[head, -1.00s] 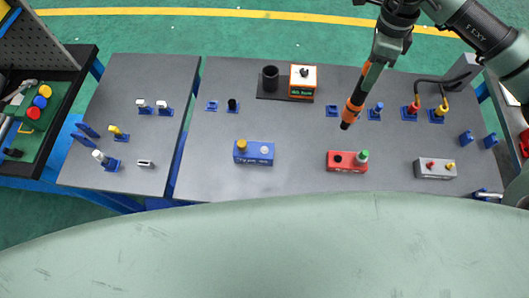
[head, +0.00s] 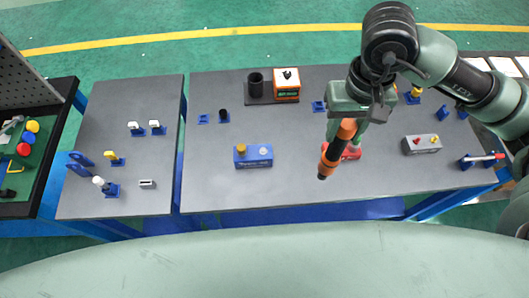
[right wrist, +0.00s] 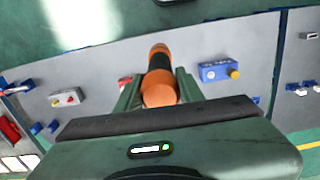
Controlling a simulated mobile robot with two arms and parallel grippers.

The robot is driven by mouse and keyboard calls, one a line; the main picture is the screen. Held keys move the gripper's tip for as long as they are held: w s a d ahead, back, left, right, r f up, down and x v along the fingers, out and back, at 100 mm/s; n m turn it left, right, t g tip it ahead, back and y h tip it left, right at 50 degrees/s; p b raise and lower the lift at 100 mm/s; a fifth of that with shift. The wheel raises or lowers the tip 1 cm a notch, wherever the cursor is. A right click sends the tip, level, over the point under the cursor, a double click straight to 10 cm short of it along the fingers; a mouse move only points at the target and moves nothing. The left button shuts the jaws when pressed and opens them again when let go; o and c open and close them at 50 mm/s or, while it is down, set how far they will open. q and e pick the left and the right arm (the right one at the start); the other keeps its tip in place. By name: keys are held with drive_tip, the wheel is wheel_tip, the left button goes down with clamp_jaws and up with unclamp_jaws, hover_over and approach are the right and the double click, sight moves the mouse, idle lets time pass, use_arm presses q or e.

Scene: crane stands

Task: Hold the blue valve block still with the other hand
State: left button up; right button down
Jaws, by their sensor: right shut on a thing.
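The blue valve block (head: 253,160) sits on the grey table, with a yellow knob on its top left and a pale round spot on its right. It also shows in the right wrist view (right wrist: 214,72). Nothing touches it. My right gripper (head: 350,122) is shut on an orange and black cylindrical tool (head: 337,149). The tool points down, tilted, to the right of the blue block and apart from it. In the right wrist view the tool (right wrist: 159,75) stands between the two fingers. My left gripper is not in view.
A red block (head: 352,153) is partly hidden behind the tool. A grey block (head: 421,145) stands farther right. An orange box (head: 286,83) and a black cup (head: 256,84) stand at the back. The table around the blue block's front and left is clear.

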drive_tip(key=shift+s+r, duration=0.1)
idle(0.3)
drive_tip(key=shift+w+a, duration=0.1)
drive_tip(key=shift+w, duration=0.2)
drive_tip(key=w+a+f+b, duration=0.1)
drive_tip(key=w+a+b, duration=0.7)
drive_tip(key=w+a, duration=0.5)
drive_tip(key=shift+w+a+f+n, duration=0.25)
drive_tip(key=shift+w+a+n, duration=0.05)
drive_tip(key=shift+a, duration=0.85)
